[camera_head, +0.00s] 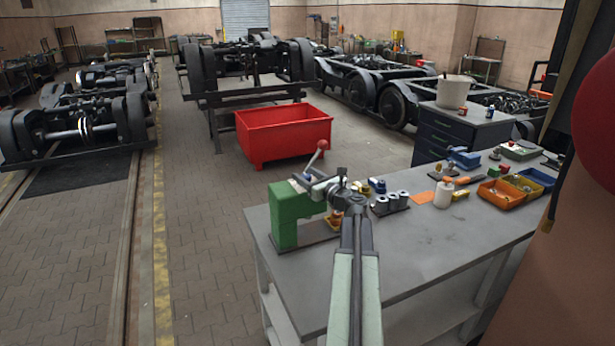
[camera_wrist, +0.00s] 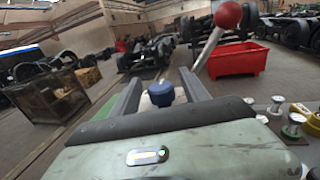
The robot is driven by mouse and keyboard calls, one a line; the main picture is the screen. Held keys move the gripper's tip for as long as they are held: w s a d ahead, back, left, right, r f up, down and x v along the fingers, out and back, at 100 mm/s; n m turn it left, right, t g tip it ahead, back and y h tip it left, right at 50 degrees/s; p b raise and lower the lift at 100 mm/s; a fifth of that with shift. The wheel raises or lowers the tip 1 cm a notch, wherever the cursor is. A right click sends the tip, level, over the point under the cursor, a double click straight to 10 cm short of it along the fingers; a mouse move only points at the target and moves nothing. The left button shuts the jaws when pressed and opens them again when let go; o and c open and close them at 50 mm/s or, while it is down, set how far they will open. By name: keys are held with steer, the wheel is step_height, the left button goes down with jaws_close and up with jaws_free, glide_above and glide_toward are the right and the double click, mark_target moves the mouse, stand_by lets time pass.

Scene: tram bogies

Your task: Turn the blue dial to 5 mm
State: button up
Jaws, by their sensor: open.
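The blue dial (camera_wrist: 161,93) sits on a pale round base between the two fingers of my gripper (camera_wrist: 161,79) in the wrist view. My gripper is open, with one finger on each side of the dial; I cannot tell whether either touches it. No millimetre scale is readable. In the head view my gripper (camera_head: 340,180) is over the green bench press (camera_head: 286,214), beside its red-knobbed lever (camera_head: 323,145). The lever's red knob (camera_wrist: 228,15) rises right of the fingers in the wrist view.
The grey workbench (camera_head: 430,240) carries metal cylinders (camera_head: 390,203), a white cup (camera_head: 443,194) and orange bins (camera_head: 502,193) to the right. A red crate (camera_head: 284,136) stands on the floor behind. The bench's front middle is clear.

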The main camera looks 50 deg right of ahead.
jaws_close()
steer(key=shift+a+m+h, duration=0.1)
steer(key=shift+m+h, duration=0.2)
steer(key=shift+h, duration=0.2)
steer(key=shift+m+g+h, duration=0.3)
steer(key=shift+m+h, duration=0.2)
steer(key=shift+h, duration=0.2)
steer(key=m+g+h, duration=0.1)
steer(key=m+h, duration=0.1)
steer(key=h, duration=0.1)
steer(key=shift+h, duration=0.3)
steer(key=shift+m+g+h, duration=2.6)
steer(key=shift+g+h, duration=0.1)
steer(key=shift+h, duration=0.1)
